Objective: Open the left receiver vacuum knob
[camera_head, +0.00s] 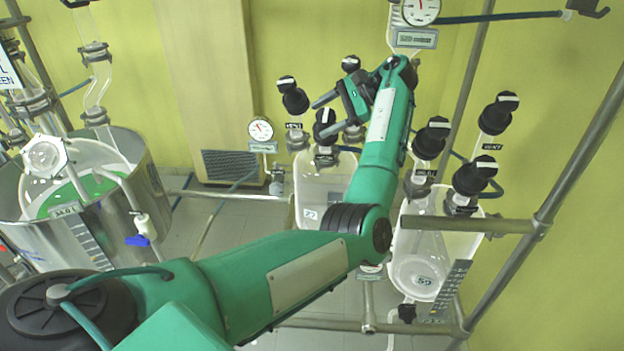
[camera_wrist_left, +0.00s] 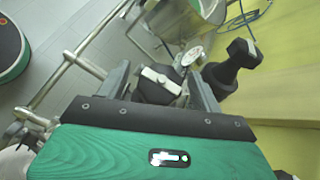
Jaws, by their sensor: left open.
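The left receiver (camera_head: 310,205) is a pale glass vessel, partly hidden behind my left arm. Black knobs with white bars stand above it: one at the upper left (camera_head: 293,97), one in the middle (camera_head: 324,117) and one at the back (camera_head: 350,63). Their small labels are too blurred to tell surely which is the vacuum knob. My left gripper (camera_head: 328,115) is open, with its fingers on either side of the middle knob. In the left wrist view, this knob (camera_wrist_left: 158,85) sits between the open fingers; contact cannot be told. My right gripper is out of view.
The right receiver (camera_head: 470,240) carries several similar black knobs (camera_head: 475,175) close to my forearm. Metal frame tubes (camera_head: 570,185) run at the right. A pressure gauge (camera_head: 261,129) stands left of the knobs. A steel vessel (camera_head: 150,185) stands far left.

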